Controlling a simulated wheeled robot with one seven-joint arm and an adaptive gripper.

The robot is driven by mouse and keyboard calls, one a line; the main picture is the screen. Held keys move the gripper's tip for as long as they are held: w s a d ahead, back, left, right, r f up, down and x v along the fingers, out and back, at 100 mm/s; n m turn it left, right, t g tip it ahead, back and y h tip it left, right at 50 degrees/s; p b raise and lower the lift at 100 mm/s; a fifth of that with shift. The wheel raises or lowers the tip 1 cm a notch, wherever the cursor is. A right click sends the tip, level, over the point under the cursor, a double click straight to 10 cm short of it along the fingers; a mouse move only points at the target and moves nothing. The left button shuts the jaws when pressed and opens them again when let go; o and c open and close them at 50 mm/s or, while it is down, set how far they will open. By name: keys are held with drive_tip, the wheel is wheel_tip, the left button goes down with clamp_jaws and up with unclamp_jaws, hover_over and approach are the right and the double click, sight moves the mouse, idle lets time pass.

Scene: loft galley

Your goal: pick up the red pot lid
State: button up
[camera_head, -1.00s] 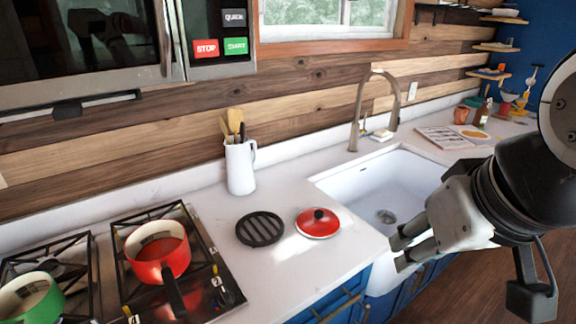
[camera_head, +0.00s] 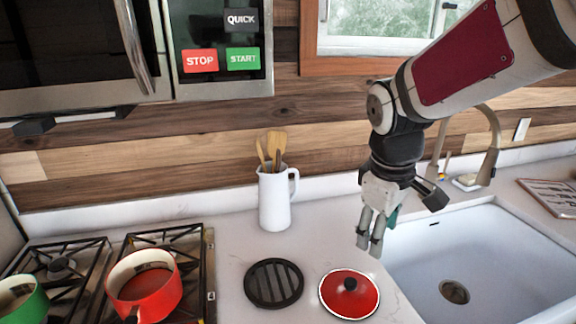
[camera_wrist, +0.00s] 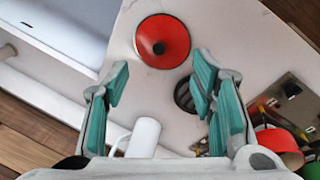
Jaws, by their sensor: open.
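The red pot lid (camera_head: 349,294) has a black knob and a pale rim. It lies flat on the white counter, between the black trivet and the sink. In the wrist view the lid (camera_wrist: 163,41) shows whole, ahead of the fingertips and between their lines. My gripper (camera_head: 370,246) is above the counter, behind and slightly right of the lid, pointing down and apart from it. Its two teal-padded fingers (camera_wrist: 160,80) are spread and nothing is between them.
A black slatted trivet (camera_head: 273,284) lies left of the lid. A white jug (camera_head: 275,201) with wooden utensils stands behind it. The sink (camera_head: 490,262) and faucet (camera_head: 492,150) are to the right. A red pot (camera_head: 146,287) and green pot (camera_head: 20,300) sit on the stove at left.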

drive_tip(key=w+f+n+g+y, duration=0.15)
drive_tip(key=w+f+n, duration=0.25)
drive_tip(key=w+f, duration=0.5)
drive_tip(key=b, duration=0.1)
hover_over(350, 281)
drive_tip(key=shift+n, duration=0.3)
drive_tip(key=f, duration=0.9)
drive_tip(key=shift+a+f, duration=0.1)
drive_tip(key=shift+a, duration=0.1)
drive_tip(key=shift+d+f+p, duration=0.15)
drive_tip(key=shift+f+p, duration=0.15)
drive_tip(key=shift+f, duration=2.7)
drive_tip(key=c, duration=1.1)
